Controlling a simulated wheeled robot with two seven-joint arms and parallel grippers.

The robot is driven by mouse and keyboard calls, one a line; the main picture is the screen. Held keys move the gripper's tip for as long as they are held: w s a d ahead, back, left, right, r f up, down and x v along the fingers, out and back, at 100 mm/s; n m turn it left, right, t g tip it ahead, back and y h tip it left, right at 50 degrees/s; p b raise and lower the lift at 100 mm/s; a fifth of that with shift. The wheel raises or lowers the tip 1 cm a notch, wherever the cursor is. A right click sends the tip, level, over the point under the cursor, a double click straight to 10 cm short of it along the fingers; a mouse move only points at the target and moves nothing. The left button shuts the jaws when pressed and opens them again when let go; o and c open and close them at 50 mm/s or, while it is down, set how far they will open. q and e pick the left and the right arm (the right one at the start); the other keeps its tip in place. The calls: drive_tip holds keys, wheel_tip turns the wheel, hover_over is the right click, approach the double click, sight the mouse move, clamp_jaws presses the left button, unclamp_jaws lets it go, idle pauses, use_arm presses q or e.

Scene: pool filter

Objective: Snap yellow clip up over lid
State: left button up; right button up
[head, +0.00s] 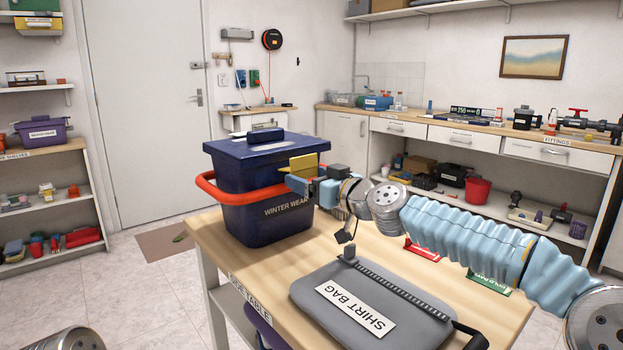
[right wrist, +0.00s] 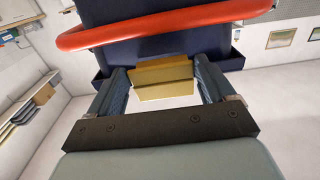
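A dark blue tub (head: 250,220) labelled "WINTER WEAR" stands on the table with its dark blue lid (head: 265,150) on. The yellow clip (head: 303,165) is at the tub's right side, just under the lid rim, sticking outward. My right gripper (head: 297,183) is at that side, close under the clip. In the right wrist view its two fingers are apart, with the yellow clip (right wrist: 163,73) showing between their tips and narrow gaps at the sides. Contact is hard to tell. My left gripper is out of view.
A red-orange handle (head: 205,188) loops around the tub's side, and passes close above the clip in the right wrist view (right wrist: 165,25). A grey shirt bag (head: 330,285) lies on the wooden table (head: 215,240). Red and green labelled tags lie beyond it, near my right arm.

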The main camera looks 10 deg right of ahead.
sight(305, 163)
drive_tip(key=c, duration=0.6)
drive_tip(key=shift+o, duration=0.2)
drive_tip(key=shift+s+a+r+g+h+p, duration=0.15)
drive_tip(key=shift+r+g+h+p, duration=0.35)
drive_tip(key=shift+r+g+p, duration=0.25)
drive_tip(key=shift+w+r+g+h, duration=0.2)
drive_tip(key=shift+r+g+h, duration=0.7)
drive_tip(key=shift+g, duration=0.25)
drive_tip(key=shift+w+r+g+h+p, duration=0.2)
drive_tip(key=shift+r+g+h+p, duration=0.15)
drive_tip(key=shift+g+h, duration=0.4)
drive_tip(key=shift+r+g, duration=0.1)
drive_tip(key=shift+g, duration=0.15)
drive_tip(key=o, duration=1)
drive_tip(key=shift+c, duration=0.2)
